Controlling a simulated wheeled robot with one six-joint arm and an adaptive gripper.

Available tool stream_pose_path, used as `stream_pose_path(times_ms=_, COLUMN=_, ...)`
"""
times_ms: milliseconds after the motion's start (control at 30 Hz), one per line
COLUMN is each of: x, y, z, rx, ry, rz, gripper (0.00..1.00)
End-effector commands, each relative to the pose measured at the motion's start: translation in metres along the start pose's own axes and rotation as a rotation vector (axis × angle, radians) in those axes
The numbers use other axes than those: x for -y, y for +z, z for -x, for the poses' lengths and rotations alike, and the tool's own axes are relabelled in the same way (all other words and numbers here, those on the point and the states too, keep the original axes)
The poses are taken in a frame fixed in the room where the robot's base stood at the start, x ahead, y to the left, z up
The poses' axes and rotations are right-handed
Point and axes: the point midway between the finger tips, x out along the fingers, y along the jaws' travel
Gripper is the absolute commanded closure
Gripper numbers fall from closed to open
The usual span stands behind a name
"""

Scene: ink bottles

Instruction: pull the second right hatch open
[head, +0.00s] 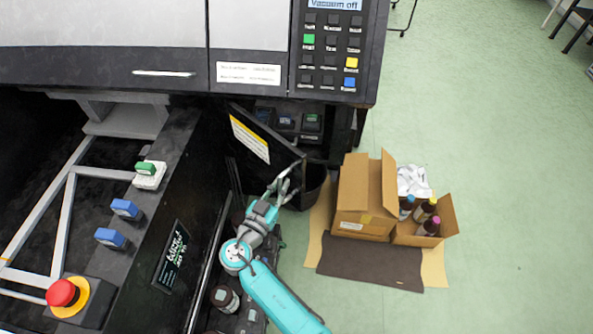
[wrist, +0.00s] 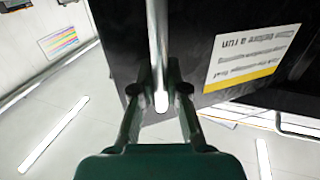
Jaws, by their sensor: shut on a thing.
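The hatch (head: 262,146) is a black panel with a white and yellow label, on the machine's right side. It stands swung out at an angle, with a dark opening behind it. My gripper (head: 284,184) is at the hatch's lower outer edge. In the wrist view the hatch (wrist: 200,35) fills the upper part, and a pale upright bar (wrist: 159,60), which looks like its handle, runs between the fingers. My gripper (wrist: 161,98) is shut on this bar. Where the bar joins the panel is hard to tell.
A black bin (head: 312,186) stands close beside the hatch. An open cardboard box (head: 364,226) and a box with bottles (head: 447,215) stand to the right on a dark mat (head: 370,264).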

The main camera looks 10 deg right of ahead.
Motion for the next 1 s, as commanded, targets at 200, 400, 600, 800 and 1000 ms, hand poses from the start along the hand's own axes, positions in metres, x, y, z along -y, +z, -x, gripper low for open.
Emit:
stream_pose_path(times_ms=200, x=0.035, y=0.000, z=0.056, rx=0.001, ry=-0.005, rz=0.000, gripper=1.00)
stream_pose_path(times_ms=400, x=0.066, y=0.000, z=0.093, rx=0.001, ry=-0.004, rz=0.002, gripper=1.00)
stream_pose_path(times_ms=600, x=0.090, y=0.001, z=0.115, rx=0.001, ry=-0.002, rz=0.002, gripper=1.00)
stream_pose_path(times_ms=800, x=0.104, y=0.001, z=0.125, rx=0.001, ry=0.000, rz=0.003, gripper=1.00)
stream_pose_path(times_ms=1000, x=0.109, y=0.001, z=0.129, rx=0.002, ry=-0.001, rz=0.003, gripper=1.00)
